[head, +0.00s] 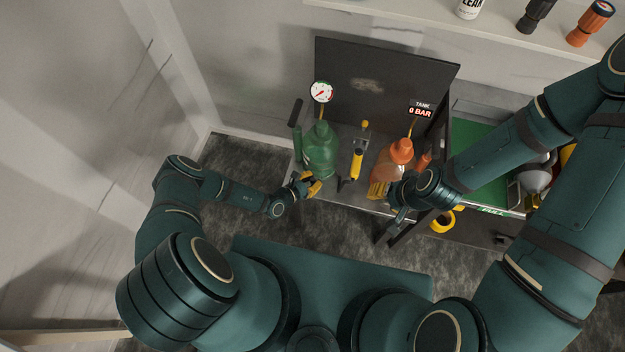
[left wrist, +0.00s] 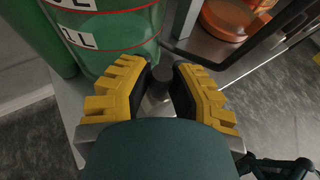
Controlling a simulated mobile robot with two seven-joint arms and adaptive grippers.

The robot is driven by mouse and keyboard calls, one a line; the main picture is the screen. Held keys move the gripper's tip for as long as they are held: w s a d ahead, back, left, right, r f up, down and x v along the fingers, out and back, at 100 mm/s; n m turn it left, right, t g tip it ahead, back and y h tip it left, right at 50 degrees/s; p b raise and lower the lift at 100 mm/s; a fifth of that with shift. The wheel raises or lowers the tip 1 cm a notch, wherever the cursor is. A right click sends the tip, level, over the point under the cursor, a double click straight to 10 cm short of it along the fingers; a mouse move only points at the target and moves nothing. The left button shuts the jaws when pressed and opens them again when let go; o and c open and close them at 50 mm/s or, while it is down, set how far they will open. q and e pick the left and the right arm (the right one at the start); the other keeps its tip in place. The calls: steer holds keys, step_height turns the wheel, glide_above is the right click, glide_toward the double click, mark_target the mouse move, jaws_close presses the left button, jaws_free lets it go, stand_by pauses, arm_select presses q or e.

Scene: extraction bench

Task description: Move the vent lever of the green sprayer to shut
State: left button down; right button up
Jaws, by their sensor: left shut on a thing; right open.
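The green sprayer (head: 319,152) stands upright on the grey bench at the left, with a dark handle beside it and a round gauge (head: 321,92) above it. Its marked body (left wrist: 112,35) fills the upper left of the left wrist view. My left gripper (head: 313,184) is low in front of the green sprayer. In the left wrist view its yellow and black fingers are closed around a small dark knob (left wrist: 159,86). Whether this knob is the vent lever's end I cannot tell; its base is hidden. My right gripper (head: 400,214) is open near the bench's front edge, below the orange sprayer (head: 392,165).
A yellow tool (head: 357,163) stands between the two sprayers. A green tray (head: 480,178) with items is at the right. A shelf with bottles runs along the top right.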

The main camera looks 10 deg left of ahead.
arm_select(q)
steer(key=c, duration=0.8)
jaws_free()
steer(key=shift+c, duration=0.2)
steer(key=shift+s+a+r, duration=0.2)
steer(key=shift+s+a, duration=0.1)
steer(key=shift+s, duration=0.05)
steer(key=v, duration=1.1)
